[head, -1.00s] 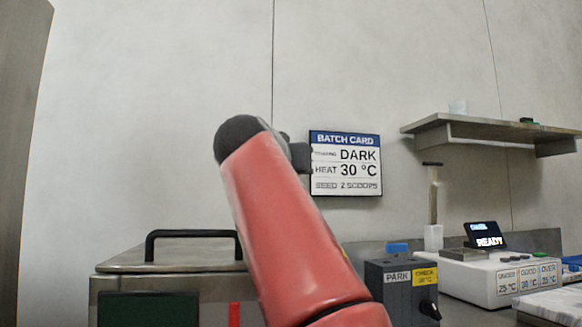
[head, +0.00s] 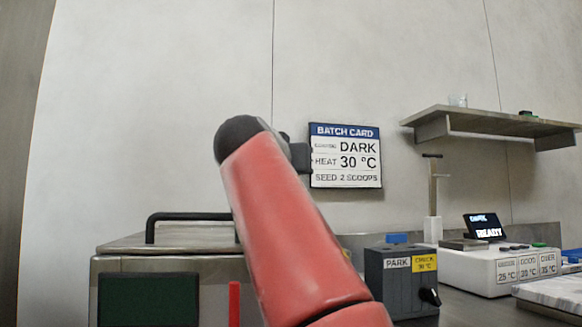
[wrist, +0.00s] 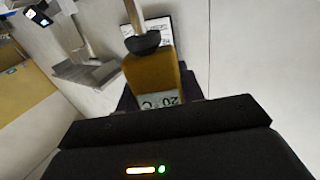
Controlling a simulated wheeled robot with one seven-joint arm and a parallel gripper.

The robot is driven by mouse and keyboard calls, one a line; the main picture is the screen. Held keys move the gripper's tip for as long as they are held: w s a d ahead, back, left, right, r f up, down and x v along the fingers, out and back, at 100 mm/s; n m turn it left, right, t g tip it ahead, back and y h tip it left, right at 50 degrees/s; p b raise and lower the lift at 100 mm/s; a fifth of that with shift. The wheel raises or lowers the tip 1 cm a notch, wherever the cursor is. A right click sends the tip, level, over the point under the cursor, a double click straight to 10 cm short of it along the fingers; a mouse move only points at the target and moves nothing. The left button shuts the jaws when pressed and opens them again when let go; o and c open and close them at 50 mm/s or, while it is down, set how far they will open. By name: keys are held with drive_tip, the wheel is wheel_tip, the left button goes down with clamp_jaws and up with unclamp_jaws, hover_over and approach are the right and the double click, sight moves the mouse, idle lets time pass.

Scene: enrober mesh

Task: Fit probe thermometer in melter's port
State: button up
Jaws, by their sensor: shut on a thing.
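In the wrist view my gripper (wrist: 160,97) is shut on the probe thermometer (wrist: 152,72). It has an ochre body with a partly readable "20 °C" label, a black collar and a thin stem pointing away from the gripper. The stem's tip is cut off by the top of the picture. In the head view my red arm hides the thermometer and most of the gripper. A steel box (head: 165,240) with a black lid handle and a dark green panel stands at lower left and looks like the melter. I see no port on it; my arm covers its right part.
A dark grey block (head: 398,282) marked PARK and CHECK stands right of my arm. Further right is a white READY unit (head: 480,272) and a wall shelf (head: 490,125). A red upright piece (head: 234,303) stands by my arm. The batch card (head: 345,156) hangs behind.

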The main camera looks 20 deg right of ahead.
drive_tip(key=shift+f+b, duration=1.5)
drive_tip(key=shift+f, duration=0.15)
drive_tip(key=shift+r, duration=0.15)
